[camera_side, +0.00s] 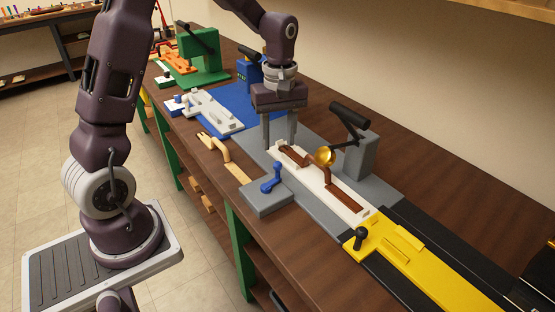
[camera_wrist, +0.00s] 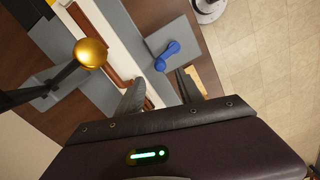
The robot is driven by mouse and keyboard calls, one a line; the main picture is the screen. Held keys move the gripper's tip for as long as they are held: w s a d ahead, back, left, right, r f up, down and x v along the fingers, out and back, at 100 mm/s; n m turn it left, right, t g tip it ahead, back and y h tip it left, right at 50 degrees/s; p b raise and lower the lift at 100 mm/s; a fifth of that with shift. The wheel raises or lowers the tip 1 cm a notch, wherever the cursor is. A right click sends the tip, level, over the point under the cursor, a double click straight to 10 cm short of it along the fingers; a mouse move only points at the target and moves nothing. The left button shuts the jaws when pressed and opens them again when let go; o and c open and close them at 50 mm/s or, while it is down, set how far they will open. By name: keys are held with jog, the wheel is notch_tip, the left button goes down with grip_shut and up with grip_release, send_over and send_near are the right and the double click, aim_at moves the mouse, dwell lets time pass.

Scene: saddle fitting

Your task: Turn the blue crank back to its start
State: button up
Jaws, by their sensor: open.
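The blue crank (camera_side: 271,179) stands on a grey block (camera_side: 266,198) at the front of the bench in the side view. In the wrist view the blue crank (camera_wrist: 167,53) shows ahead of the fingers, with its arm slanting across the grey block (camera_wrist: 176,42). My gripper (camera_side: 279,142) is open and empty, pointing down over the grey plate behind and left of the crank. In the wrist view its two fingers (camera_wrist: 160,88) are spread apart, and the crank is beyond them, not between them. The gripper does not touch the crank.
A white fixture (camera_side: 318,186) holds brown pieces right of my gripper. A black lever on a grey post (camera_side: 361,155) carries a gold ball (camera_side: 325,156). A yellow slide (camera_side: 410,262) lies at right; a tan piece (camera_side: 217,146) lies left. Bare bench shows in front.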

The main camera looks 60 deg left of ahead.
aim_at(278, 162)
notch_tip(278, 162, down, 7)
jog(key=shift+s+r, duration=0.1)
grip_shut()
